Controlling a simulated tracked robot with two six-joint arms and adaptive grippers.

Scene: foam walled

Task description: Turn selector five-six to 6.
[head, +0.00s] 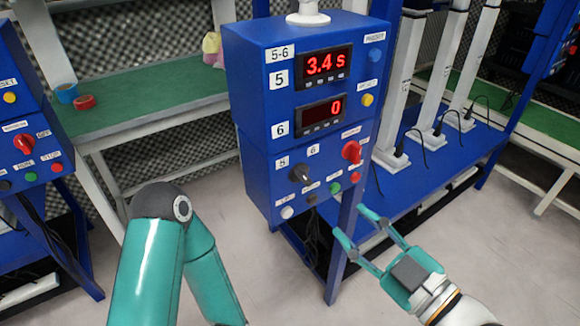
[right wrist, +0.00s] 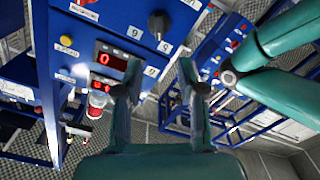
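The selector five-six is a black knob (head: 299,174) on the lower front of the blue control box (head: 255,100). Its 5 label (head: 283,161) sits up-left and its 6 label (head: 314,150) up-right. The knob's grip looks slanted towards the 5 side, but it is small. My right gripper (head: 352,224) is open and empty, below and right of the knob, apart from the box. In the right wrist view the knob (right wrist: 158,24) shows beyond the spread fingers (right wrist: 161,88). My left arm stands in the left foreground; its gripper is out of view.
A red knob (head: 352,151) and several small buttons (head: 334,187) sit close to the selector. Red displays (head: 325,63) are above. Another blue panel (head: 20,130) stands at the left. A green bench (head: 140,100) is behind. Floor in front of the box is clear.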

